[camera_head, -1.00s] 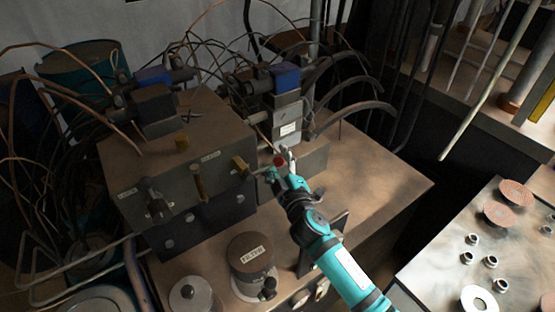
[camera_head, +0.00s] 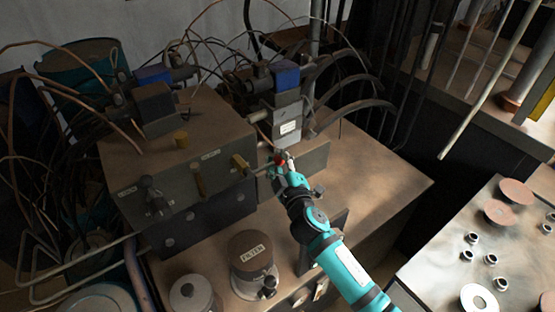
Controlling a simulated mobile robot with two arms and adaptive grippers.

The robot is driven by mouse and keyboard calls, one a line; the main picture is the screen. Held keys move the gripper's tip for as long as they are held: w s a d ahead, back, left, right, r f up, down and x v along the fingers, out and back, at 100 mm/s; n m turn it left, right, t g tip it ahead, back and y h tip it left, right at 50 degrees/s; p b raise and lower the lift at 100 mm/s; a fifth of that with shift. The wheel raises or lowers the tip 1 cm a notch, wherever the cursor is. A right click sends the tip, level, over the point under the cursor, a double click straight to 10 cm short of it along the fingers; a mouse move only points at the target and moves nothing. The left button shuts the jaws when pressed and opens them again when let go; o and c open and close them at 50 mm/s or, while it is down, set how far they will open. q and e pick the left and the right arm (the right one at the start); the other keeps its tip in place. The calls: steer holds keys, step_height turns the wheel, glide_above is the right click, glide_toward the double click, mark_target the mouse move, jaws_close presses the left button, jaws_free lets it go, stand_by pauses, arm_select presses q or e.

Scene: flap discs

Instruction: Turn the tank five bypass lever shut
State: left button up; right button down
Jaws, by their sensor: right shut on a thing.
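My right gripper (camera_head: 279,161) reaches in from the lower right to the right end of the grey valve block (camera_head: 230,140). It is shut on a small red-ended lever (camera_head: 281,156), most of which the fingers hide. A thin rod runs from the block's front toward the fingers. The block's front also carries a brass-coloured lever (camera_head: 198,182), a second brass-coloured piece (camera_head: 240,163) and a dark knob (camera_head: 153,195). The small labels there are too small to read, so I cannot tell which marks tank five. My left gripper is not in view.
A filter pot (camera_head: 252,260) and a pale lidded pot (camera_head: 190,293) stand in front of the block. Blue-topped valves (camera_head: 286,77) and looping hoses crowd behind. The brown bench top (camera_head: 385,175) is clear at right. A table (camera_head: 430,270) with discs and rings stands beyond a gap.

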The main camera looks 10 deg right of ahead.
steer(key=shift+a+f, duration=0.1)
steer(key=shift+f, duration=0.2)
steer(key=shift+r+n, duration=0.15)
steer(key=shift+n, duration=0.25)
